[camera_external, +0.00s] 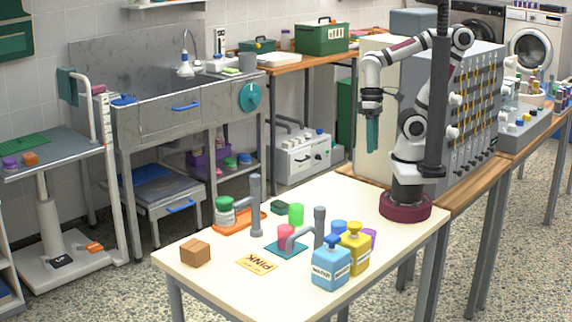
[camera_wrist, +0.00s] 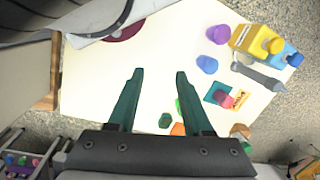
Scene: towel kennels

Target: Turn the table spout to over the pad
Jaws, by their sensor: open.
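The table spout (camera_external: 302,234) is a grey bent pipe on an upright post (camera_external: 319,228). Its arm points left and its tip looks close to the pink cup (camera_external: 286,236); I cannot tell if it is directly above. The pink cup stands on a teal pad (camera_external: 274,248). In the wrist view the spout (camera_wrist: 260,76) lies right of the pad (camera_wrist: 216,90). My gripper (camera_external: 372,148) hangs high above the table's back side, fingers down. It is open and empty, clear of the spout; its teal fingers also show in the wrist view (camera_wrist: 158,75).
A blue bottle (camera_external: 331,268) and a yellow bottle (camera_external: 354,252) stand close right of the post. A second grey post (camera_external: 256,208) rises beside a green-capped jar (camera_external: 225,212) on an orange pad (camera_external: 250,222). A green cup (camera_external: 296,214), brown box (camera_external: 195,252) and PINK card (camera_external: 258,264) are nearby.

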